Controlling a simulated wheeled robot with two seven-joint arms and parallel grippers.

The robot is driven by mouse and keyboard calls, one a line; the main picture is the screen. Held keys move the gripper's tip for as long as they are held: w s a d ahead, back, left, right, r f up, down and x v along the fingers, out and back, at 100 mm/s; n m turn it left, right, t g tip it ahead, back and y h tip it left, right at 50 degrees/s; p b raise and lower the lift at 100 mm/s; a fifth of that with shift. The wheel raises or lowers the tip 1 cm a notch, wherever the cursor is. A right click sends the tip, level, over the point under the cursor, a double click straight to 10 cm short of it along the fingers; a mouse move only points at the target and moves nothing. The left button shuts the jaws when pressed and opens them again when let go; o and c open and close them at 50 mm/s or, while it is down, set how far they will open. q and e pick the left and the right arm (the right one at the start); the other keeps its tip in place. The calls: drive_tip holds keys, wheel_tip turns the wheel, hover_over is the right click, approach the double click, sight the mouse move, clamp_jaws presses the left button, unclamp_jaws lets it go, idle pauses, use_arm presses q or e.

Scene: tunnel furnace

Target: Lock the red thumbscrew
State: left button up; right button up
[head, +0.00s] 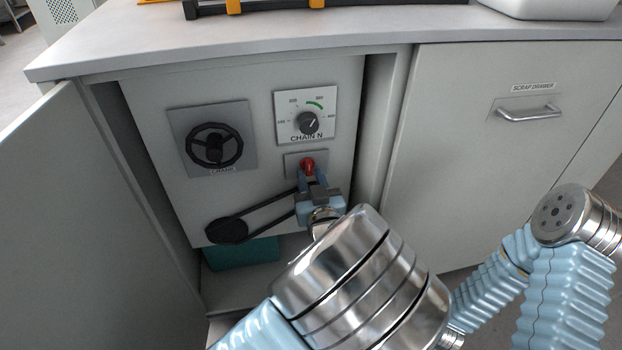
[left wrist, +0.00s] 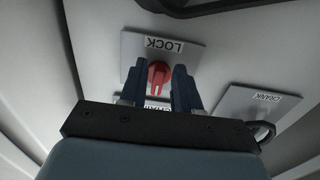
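The red thumbscrew (head: 307,164) sits on a small grey plate (head: 291,162) below the CHAIN N dial. In the left wrist view the thumbscrew (left wrist: 159,74) shows between my two dark blue fingers, and its plate (left wrist: 188,49) bears an upside-down LOCK label (left wrist: 164,45). My left gripper (head: 312,179) is at the thumbscrew, with one finger on each side of it; it also shows in the left wrist view (left wrist: 160,80). The fingers are apart, but I cannot tell whether they press on the thumbscrew. My right gripper is not in view.
The CHAIN N dial (head: 306,122) is just above, and the black crank wheel (head: 213,146) is to the left. A black belt and pulley (head: 226,230) run low on the panel. An open cabinet door (head: 80,215) stands left. A scrap drawer handle (head: 528,113) is right.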

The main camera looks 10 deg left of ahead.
use_arm(q)
drive_tip(key=shift+o, duration=0.4)
drive_tip(key=shift+r, duration=0.1)
drive_tip(key=shift+s+d, duration=0.2)
drive_tip(key=shift+s, duration=0.1)
drive_tip(key=p+v, duration=0.1)
drive_tip(key=v, duration=1.2)
drive_tip(key=shift+a, duration=0.1)
